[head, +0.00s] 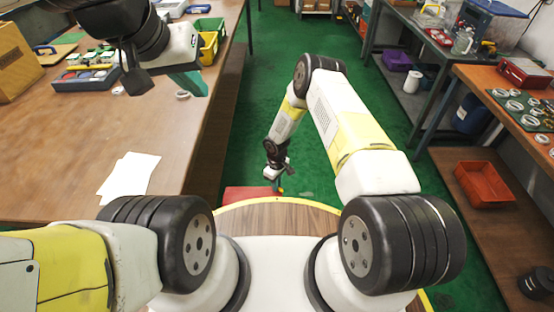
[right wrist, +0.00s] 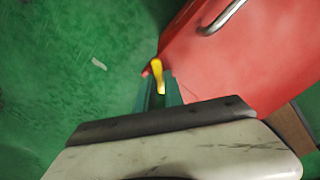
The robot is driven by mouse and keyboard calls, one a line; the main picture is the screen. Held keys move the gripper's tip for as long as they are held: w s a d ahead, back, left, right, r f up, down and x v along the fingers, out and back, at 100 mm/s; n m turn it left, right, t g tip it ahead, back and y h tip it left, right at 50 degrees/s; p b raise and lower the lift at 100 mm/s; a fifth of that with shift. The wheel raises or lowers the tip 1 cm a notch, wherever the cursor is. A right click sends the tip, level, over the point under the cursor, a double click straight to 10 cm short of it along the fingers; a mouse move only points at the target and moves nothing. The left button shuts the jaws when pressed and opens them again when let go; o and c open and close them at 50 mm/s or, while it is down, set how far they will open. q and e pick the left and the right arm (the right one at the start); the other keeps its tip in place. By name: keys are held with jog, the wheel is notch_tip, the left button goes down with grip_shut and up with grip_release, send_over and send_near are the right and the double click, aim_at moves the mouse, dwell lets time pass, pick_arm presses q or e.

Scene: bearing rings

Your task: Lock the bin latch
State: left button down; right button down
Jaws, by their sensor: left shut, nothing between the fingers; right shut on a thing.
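The red bin (head: 245,193) stands low on the floor past the front edge of my base, and most of it is hidden in the head view. In the right wrist view its flat red top (right wrist: 245,65) fills the right side. A yellow latch lever (right wrist: 157,70) shows at the bin's edge, between the green fingers of my right gripper (right wrist: 159,90). My right gripper is shut on this lever; it is small in the head view (head: 278,185). My left gripper (head: 190,85) is shut and empty, held above the wooden table at left.
A metal handle (right wrist: 222,17) sits on the bin's top. The wooden table (head: 60,180) holds white paper (head: 130,178), a cardboard box (head: 25,65) and parts trays. Shelves with a red-orange crate (head: 484,184) line the right. The green floor (head: 240,120) between is clear.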

jog(key=m, duration=0.5)
jog(key=shift+s+a, duration=0.1)
jog(key=shift+a, duration=0.05)
jog(key=m, duration=0.5)
jog(key=shift+a, duration=0.15)
jog(key=shift+m, duration=0.4)
jog(key=c, duration=1.4)
grip_release()
jog(key=shift+c, duration=0.2)
jog(key=shift+r, duration=3.9)
